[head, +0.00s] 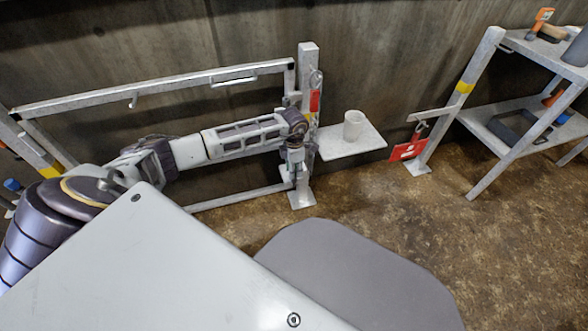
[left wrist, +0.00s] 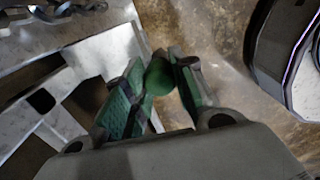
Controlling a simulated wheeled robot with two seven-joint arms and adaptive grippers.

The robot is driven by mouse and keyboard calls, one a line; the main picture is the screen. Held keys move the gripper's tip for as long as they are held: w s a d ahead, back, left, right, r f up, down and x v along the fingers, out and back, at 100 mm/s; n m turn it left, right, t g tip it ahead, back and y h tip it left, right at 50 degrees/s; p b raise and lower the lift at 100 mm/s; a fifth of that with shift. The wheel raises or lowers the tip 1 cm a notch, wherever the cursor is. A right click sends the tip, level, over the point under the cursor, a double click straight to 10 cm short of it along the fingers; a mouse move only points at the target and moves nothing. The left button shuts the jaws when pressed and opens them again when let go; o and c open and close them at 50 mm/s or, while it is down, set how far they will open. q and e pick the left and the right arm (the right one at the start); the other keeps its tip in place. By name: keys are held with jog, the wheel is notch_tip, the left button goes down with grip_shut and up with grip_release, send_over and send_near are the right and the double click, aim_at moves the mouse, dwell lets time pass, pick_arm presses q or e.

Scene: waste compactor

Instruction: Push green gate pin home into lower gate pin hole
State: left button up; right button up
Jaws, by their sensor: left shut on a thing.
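My left gripper (head: 294,172) points down beside the foot of the grey metal gate post (head: 307,60) in the head view. In the left wrist view its green-padded fingers (left wrist: 160,88) are shut on the green gate pin (left wrist: 159,74), of which only a round green knob shows between the fingertips. The pin's shaft is hidden, and the pin cannot be made out in the head view. The lower gate pin hole is not visible in either view, so I cannot tell how far in the pin sits. My right gripper is not in view.
A grey gate frame (head: 150,92) stands along the concrete wall. A small shelf (head: 350,142) with a white cup (head: 353,125) juts out right of the post. A red tag (head: 408,150) hangs near a tool rack (head: 487,50). Brown floor (head: 400,215) lies open in front.

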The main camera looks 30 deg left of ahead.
pick_arm(q)
jog(key=shift+f, duration=0.15)
jog(key=o, duration=1.1)
jog(key=shift+c, duration=0.4)
jog(key=shift+r+p, duration=2.65)
jog(key=shift+r, duration=0.9)
jog(key=shift+d, duration=0.1)
